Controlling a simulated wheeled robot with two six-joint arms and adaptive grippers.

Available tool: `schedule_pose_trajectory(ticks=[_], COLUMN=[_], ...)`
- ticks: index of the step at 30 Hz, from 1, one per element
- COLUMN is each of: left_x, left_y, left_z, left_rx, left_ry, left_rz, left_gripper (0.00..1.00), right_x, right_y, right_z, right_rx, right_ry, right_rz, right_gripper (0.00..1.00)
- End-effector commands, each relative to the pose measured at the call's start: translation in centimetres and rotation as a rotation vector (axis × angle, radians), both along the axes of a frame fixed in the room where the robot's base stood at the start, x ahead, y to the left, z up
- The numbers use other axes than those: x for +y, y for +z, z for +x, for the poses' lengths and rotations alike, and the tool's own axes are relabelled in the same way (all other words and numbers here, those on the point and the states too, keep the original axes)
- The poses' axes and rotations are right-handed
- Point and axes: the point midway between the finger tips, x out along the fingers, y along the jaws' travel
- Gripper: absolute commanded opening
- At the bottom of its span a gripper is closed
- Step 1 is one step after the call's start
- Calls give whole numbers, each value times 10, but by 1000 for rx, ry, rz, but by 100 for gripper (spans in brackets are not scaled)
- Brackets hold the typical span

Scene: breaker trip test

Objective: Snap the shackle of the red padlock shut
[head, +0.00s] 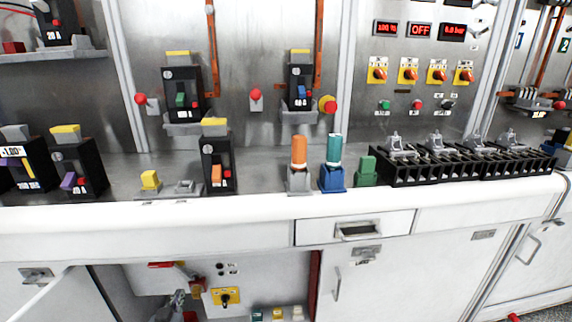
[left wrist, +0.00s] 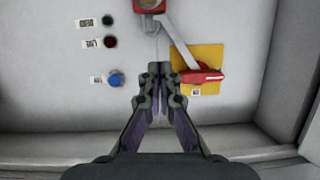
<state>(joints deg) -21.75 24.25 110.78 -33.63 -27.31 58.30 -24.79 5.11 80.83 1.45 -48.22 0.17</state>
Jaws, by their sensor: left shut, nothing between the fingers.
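A red block (left wrist: 150,4) with a grey curved part below it is cut off by the top edge of the left wrist view. It looks like the red padlock, but I cannot tell whether its shackle is open. A red patch (head: 190,316) at the bottom edge of the head view may be the same thing. My left gripper (left wrist: 158,70) is shut and empty, with its tips pointing toward the red block and apart from it in the picture. In the head view the left gripper (head: 178,300) is small, inside the open lower cabinet. My right gripper is not in view.
A red handle (left wrist: 203,76) on a yellow plate (left wrist: 193,55) is close to the right of the fingers. Several buttons, one blue (left wrist: 116,79), are at the left. A cabinet door (head: 40,295) stands open.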

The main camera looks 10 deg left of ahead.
Motion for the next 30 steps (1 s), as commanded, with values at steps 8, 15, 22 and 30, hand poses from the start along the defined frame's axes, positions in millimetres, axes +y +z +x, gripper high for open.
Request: schedule_pose_trajectory(ticks=[8,15,22,30], left_x=[-4,-54,-95,-86], left_y=[-195,-293,-314,-282], left_z=[-105,-203,-272,-322], left_rx=[576,946,1140,1152], left_ry=[50,-71,-194,-183], left_rz=[6,-52,-111,-104], left_gripper=[0,0,0,0], right_x=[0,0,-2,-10], right_y=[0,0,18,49], right_z=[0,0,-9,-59], right_rx=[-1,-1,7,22], right_ry=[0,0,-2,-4], right_rz=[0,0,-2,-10], right_gripper=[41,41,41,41])
